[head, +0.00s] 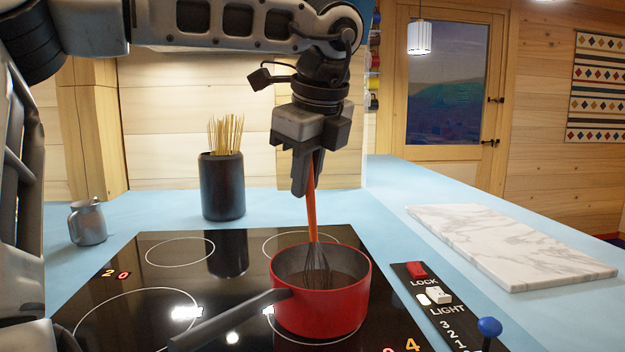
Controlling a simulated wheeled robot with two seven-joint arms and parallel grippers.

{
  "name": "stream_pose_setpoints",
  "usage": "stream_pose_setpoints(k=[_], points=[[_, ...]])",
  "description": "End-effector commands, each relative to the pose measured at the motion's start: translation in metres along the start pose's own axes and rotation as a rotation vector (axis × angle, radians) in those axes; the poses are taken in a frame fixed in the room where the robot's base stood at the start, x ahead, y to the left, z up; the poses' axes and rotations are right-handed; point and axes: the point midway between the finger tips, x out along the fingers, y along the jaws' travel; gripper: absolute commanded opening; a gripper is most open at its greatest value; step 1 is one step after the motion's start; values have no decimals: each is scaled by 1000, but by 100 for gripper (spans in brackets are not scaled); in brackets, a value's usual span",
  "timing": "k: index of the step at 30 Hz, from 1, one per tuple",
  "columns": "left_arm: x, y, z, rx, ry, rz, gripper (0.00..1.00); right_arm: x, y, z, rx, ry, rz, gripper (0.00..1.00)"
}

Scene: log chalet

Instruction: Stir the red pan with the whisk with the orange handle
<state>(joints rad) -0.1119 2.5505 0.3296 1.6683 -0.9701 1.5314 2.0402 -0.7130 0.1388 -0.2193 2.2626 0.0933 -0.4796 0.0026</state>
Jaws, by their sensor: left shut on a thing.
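The red pan (322,307) sits on the black glass cooktop (160,270), with its dark handle pointing to the lower left. The whisk (312,215) has an orange handle and stands nearly upright, its wire end down inside the pan. My left gripper (307,172) is shut on the top of the orange handle, above the pan. The lower tips of the wires are partly hidden by the pan's near wall. My right gripper is not in view.
A black holder with thin sticks (223,185) and a small metal jug (87,222) stand behind the cooktop. A marble board (510,245) lies on the blue counter at right. A control strip (435,295) and a blue-knobbed lever (489,328) are right of the pan.

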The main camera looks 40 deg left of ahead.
Motion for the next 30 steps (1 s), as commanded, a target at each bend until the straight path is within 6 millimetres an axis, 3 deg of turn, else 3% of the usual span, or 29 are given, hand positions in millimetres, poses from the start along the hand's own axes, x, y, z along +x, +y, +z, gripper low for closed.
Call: stream_pose_setpoints(k=[16,30], points=[[-6,5,-4,-1,0,0,0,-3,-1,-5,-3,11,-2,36],[-51,-4,11,0,1,0,0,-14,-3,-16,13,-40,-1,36]])
